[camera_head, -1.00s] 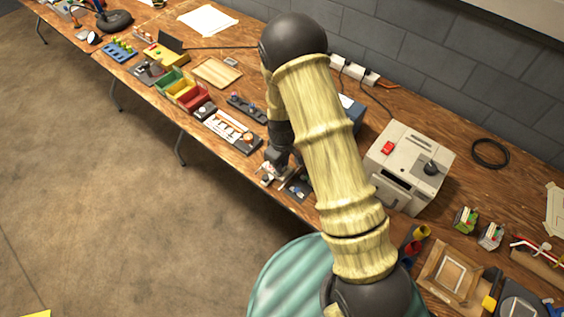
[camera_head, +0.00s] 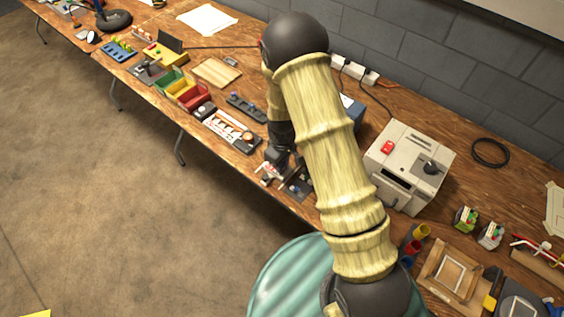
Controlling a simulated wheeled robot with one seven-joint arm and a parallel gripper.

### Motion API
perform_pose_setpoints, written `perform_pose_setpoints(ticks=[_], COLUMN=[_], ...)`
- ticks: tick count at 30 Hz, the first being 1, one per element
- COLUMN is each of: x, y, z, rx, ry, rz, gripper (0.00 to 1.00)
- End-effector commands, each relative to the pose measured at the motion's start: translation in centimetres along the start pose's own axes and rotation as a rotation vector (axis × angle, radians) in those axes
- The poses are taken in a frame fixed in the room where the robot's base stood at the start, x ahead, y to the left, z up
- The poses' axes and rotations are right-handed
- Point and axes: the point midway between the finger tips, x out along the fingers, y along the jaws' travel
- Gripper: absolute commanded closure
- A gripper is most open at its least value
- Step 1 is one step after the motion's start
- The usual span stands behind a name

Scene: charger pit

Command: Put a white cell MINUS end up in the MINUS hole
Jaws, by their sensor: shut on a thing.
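My gripper (camera_head: 272,172) is low over the front part of the bench, under my dark wrist. It is shut on a small pale thing, too small and too covered to make out as a white cell or to tell which end is up. A small dark block (camera_head: 297,187) with bluish spots sits on the bench just right of my gripper and is partly behind my arm. A tray (camera_head: 247,142) with whitish and orange pieces lies to the left of my gripper. I cannot make out the MINUS hole or its marking.
A grey box with a red switch (camera_head: 387,148) stands right of my arm. A dark rack (camera_head: 246,107) and red, yellow and green bins (camera_head: 195,101) stand to the left. The bench's front edge (camera_head: 220,158) is close to my gripper.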

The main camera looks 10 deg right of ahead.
Motion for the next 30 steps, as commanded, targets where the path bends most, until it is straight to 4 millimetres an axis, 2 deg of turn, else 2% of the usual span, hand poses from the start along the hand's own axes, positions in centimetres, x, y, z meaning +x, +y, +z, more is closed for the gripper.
perform_pose_setpoints(ticks=[9, 10, 13, 30], x=[0.20, 0.20, 0.20, -0.13], y=[0.02, 0.02, 0.01, 0.01], z=[-0.02, -0.01, -0.01, -0.01], rx=[0.000, 0.000, 0.000, 0.000], ry=[0.000, 0.000, 0.000, 0.000], rz=[0.000, 0.000, 0.000, 0.000], gripper=[1.00, 0.74, 0.55, 0.55])
